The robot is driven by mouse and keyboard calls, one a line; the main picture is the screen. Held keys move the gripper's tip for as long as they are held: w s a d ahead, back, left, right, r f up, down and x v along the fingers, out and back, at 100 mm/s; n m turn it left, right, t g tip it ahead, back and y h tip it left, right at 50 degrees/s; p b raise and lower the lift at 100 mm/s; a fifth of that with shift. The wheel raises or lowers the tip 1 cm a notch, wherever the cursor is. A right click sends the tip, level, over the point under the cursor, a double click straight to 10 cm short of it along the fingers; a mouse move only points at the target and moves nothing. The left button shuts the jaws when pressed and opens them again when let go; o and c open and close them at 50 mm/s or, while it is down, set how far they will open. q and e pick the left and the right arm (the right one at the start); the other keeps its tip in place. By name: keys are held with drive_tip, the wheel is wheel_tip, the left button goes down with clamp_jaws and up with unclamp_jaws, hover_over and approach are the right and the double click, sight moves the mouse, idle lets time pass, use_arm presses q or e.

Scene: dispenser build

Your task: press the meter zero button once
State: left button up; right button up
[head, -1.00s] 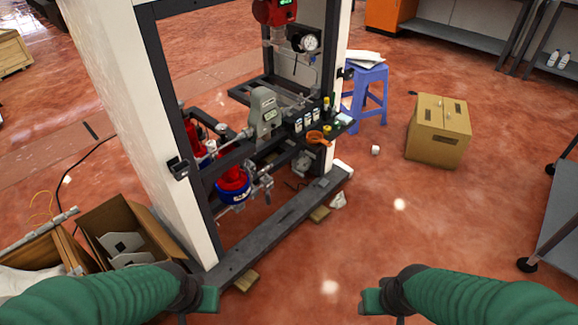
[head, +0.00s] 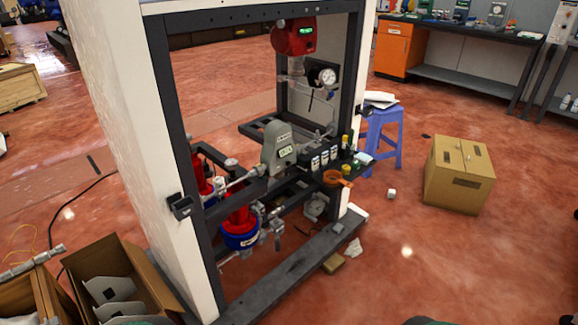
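A grey meter (head: 277,150) with a small pale display on its face sits in the middle of the dark metal frame (head: 184,120). A red instrument head (head: 293,38) with a lit green display hangs higher in the frame, above a round dial gauge (head: 328,76). A zero button is too small to make out on either one, and I cannot tell which is the task's meter. Neither gripper shows. Only slivers of my green arms reach the bottom edge, well short of the frame.
Small bottles (head: 324,158) and an orange-brown scoop (head: 336,179) sit on a shelf beside the grey meter. A blue stool (head: 384,135) and a cardboard box (head: 459,174) stand to the right. An open carton (head: 128,284) lies front left. Floor is open front right.

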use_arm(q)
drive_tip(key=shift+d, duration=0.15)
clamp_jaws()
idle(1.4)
